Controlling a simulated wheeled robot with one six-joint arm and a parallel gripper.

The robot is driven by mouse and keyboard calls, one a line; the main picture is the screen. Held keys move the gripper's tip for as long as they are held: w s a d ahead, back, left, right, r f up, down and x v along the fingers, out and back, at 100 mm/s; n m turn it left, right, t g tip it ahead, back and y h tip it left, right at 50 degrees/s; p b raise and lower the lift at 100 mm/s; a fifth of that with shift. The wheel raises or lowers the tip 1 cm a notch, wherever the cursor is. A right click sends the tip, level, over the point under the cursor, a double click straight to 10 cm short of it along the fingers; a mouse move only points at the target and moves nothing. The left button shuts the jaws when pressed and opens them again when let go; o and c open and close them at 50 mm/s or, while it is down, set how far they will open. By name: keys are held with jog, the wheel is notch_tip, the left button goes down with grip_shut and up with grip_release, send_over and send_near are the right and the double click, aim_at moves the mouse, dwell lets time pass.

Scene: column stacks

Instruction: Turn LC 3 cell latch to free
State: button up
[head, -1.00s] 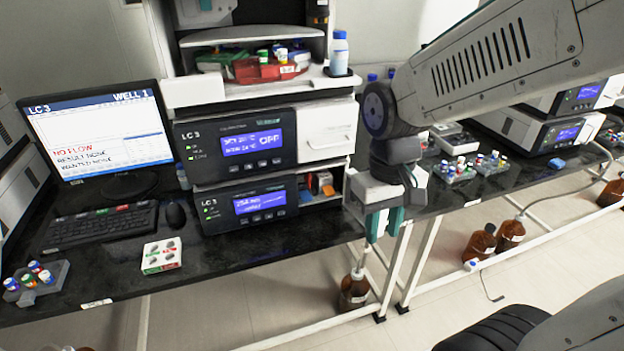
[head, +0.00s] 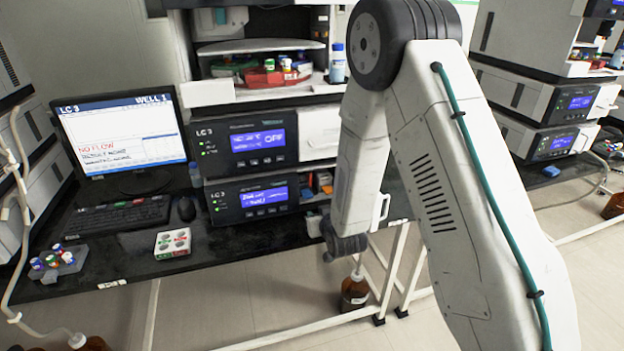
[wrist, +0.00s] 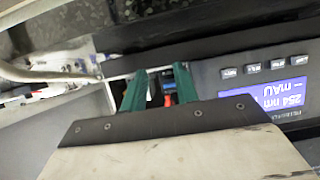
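The lower LC 3 module (head: 252,211) has an open cell compartment at its right end, with an orange part (head: 326,184) inside in the head view. In the wrist view the module's dark front (wrist: 228,90) shows upside down on the right, reading 254 nm. My gripper (wrist: 160,82) points at the compartment opening. Its two green fingers stand apart, with a small red-orange part (wrist: 168,100) and a blue part visible between them. I see no contact. I cannot tell which part is the latch or how it is turned. In the head view my arm hides the gripper's fingers.
The upper LC 3 module (head: 243,143) sits directly above. A monitor (head: 122,135), keyboard (head: 117,215), mouse (head: 186,208) and white button box (head: 172,243) are to the left. A pale tube (wrist: 45,74) crosses the left of the wrist view. A brown bottle (head: 355,291) stands below the bench.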

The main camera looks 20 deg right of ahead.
aim_at(311, 176)
notch_tip(311, 176, up, 8)
jog(key=w+t, duration=0.2)
jog(key=t, duration=0.3)
jog(key=w, duration=0.7)
jog(key=shift+w+d+r, duration=0.15)
jog(key=shift+w+r, duration=0.05)
jog(key=shift+w, duration=0.05)
grip_shut()
